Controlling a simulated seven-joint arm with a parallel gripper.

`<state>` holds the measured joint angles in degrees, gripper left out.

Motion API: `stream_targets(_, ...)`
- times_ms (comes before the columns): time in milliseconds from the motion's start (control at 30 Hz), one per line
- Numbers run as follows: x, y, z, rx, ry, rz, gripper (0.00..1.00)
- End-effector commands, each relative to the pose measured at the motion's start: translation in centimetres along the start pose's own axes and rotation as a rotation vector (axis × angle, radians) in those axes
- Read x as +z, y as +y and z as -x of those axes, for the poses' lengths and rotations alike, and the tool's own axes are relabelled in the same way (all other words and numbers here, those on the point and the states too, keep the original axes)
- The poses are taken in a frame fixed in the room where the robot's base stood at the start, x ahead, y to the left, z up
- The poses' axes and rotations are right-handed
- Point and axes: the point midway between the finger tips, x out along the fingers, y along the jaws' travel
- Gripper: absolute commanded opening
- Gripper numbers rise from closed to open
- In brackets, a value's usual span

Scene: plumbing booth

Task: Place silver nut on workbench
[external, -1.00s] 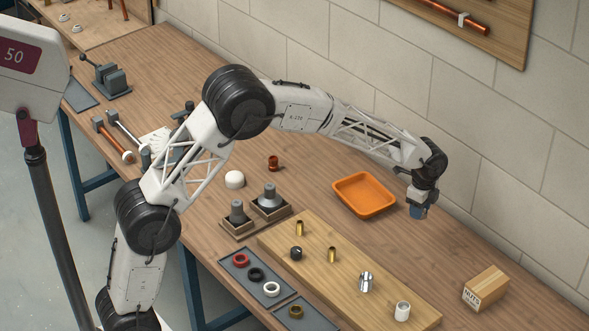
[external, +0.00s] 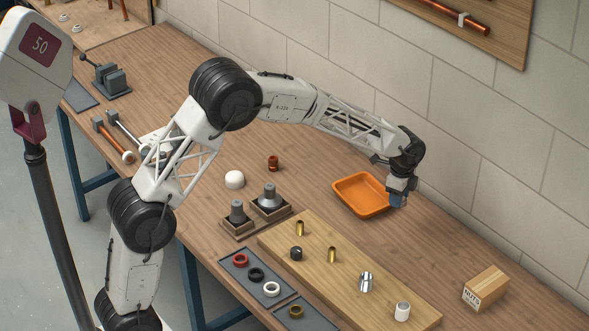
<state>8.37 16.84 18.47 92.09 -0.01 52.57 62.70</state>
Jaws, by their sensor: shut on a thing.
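The wooden workbench (external: 440,235) runs under the tray and my gripper. I cannot tell the exact gap between the fingers and the bench or rim. No loose silver nut shows plainly on the bench.
A light board (external: 340,284) holds brass pieces, a silver cylinder (external: 366,282) and a white one. A cardboard box (external: 486,288) stands at right. Rings lie in dark trays at the front. Bare bench lies between tray, board and wall.

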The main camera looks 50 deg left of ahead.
Motion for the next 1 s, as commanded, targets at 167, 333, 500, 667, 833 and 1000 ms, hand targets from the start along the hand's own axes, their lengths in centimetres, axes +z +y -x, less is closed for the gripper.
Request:
stream_targets(167, 5.5, -0.7, -0.1, 0.000, 0.000, 0.080, 0.14)
stream_targets(333, 10.5, -1.0, -0.4, 0.001, -0.001, 0.156, 0.14)
stream_targets(500, 15.5, -1.0, -0.5, 0.000, 0.000, 0.230, 0.14)
stream_targets(667, 20.1, -0.6, -0.7, 0.001, 0.000, 0.302, 0.14)
stream_targets(833, 24.8, 0.1, -0.9, 0.000, 0.000, 0.377, 0.14)
stream_targets(1000, 29.4, 1.1, -1.1, 0.000, 0.000, 0.452, 0.14)
